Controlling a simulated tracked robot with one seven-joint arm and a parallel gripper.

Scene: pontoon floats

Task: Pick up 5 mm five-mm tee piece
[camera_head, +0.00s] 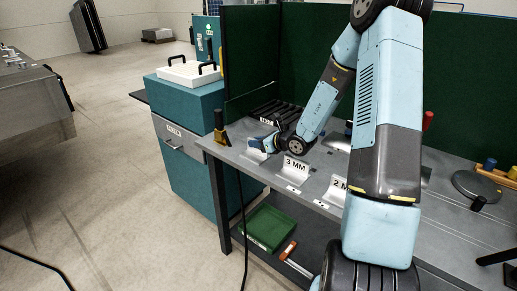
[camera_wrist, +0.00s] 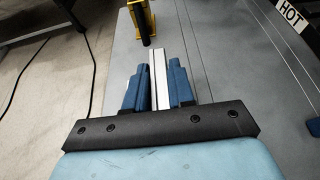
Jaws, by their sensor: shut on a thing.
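My gripper (camera_wrist: 158,90) is shut on a thin pale strip, which I take to be the 5 mm tee piece (camera_wrist: 158,66). In the wrist view it stands upright between the two blue fingers, with its pale edge showing. In the head view my gripper (camera_head: 266,144) is small, low over the left end of the grey bench. The tee piece (camera_head: 255,156) shows there only in part, below the fingers. I cannot read a label on it or tell whether it touches the bench top.
Tee pieces marked 3 MM (camera_head: 293,171) and 2 M (camera_head: 337,190) stand right of my gripper. A yellow and black clamp (camera_head: 220,135) is at the bench's left edge, close beyond my fingertips. A HOT sign (camera_wrist: 292,14) is behind. A green bin (camera_head: 270,227) sits below.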

